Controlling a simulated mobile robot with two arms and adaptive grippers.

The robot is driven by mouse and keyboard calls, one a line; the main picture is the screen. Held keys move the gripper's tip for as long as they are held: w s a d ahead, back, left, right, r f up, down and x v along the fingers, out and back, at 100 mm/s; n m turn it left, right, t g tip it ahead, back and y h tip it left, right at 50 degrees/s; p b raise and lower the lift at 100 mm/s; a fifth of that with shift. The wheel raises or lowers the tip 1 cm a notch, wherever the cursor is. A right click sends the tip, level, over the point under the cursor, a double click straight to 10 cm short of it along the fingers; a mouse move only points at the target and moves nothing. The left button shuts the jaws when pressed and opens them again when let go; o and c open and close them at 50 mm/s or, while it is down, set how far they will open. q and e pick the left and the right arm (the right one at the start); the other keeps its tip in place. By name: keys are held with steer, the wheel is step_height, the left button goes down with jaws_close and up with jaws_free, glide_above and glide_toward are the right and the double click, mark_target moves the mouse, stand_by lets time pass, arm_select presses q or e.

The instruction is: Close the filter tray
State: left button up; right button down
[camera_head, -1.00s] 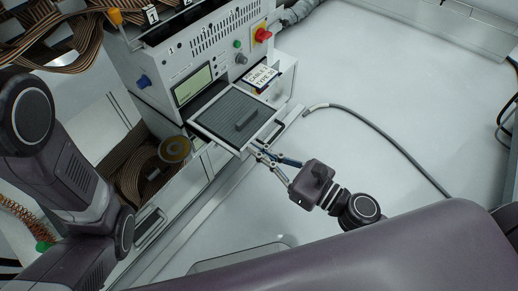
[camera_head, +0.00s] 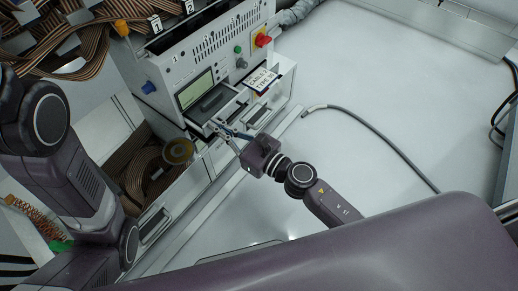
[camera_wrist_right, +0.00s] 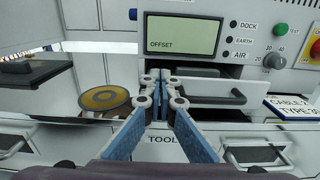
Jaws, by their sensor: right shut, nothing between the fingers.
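The filter tray (camera_head: 228,105) is a light-rimmed drawer with a dark surface and a dark raised handle, under the small display of the white test handler (camera_head: 205,55). In the wrist view the closed fingertips (camera_wrist_right: 161,74) cover the left part of the front. My left gripper is out of view.
A card marked cable type (camera_head: 262,79) lies right of the tray. A yellow-rimmed disc (camera_head: 178,151) is to the left. A red knob (camera_head: 263,40) sits on the handler's panel. A grey hose (camera_head: 375,140) crosses the open floor at right.

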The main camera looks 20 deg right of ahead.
mark_target(207, 120)
steer(key=shift+x, duration=2.05)
steer(key=shift+d+f, duration=0.1)
